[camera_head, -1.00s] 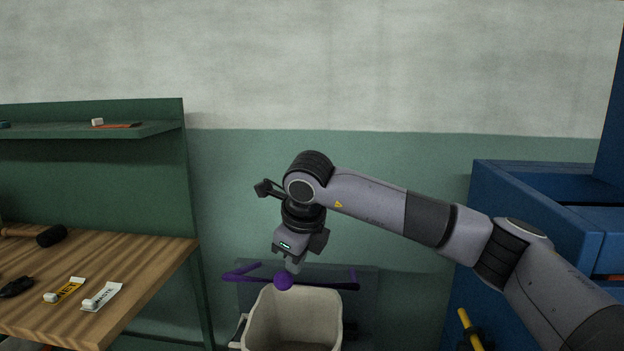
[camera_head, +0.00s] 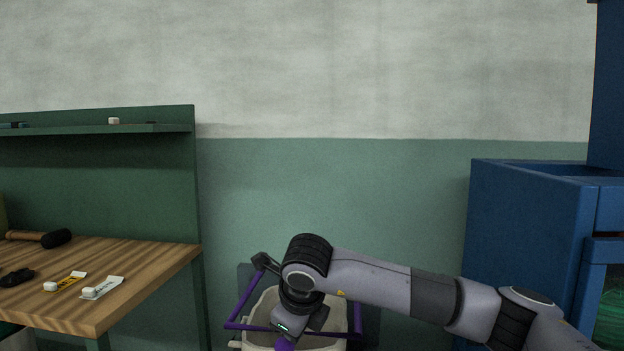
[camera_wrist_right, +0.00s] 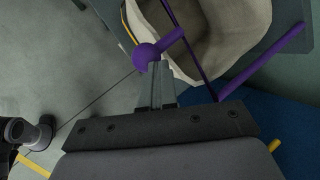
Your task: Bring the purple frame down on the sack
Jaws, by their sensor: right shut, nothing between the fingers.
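The purple frame (camera_head: 246,297) shows low in the head view, with its bars around and over the mouth of the cream sack (camera_head: 262,306). I cannot tell whether it touches the rim. A purple ball knob (camera_head: 286,344) is on its front bar. In the right wrist view the knob (camera_wrist_right: 146,56) and a bar of the frame (camera_wrist_right: 262,63) show beside the open sack (camera_wrist_right: 228,28). My right gripper (camera_wrist_right: 155,80) is shut and empty, its fingertips at the knob, seemingly against it. In the head view my right wrist hides part of the frame and sack. My left gripper is out of view.
A wooden workbench (camera_head: 150,268) with a mallet (camera_head: 48,239) and labelled tags (camera_head: 103,287) stands at the left, below a green shelf (camera_head: 80,130). A blue cabinet (camera_head: 525,220) stands at the right. The wall behind is bare.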

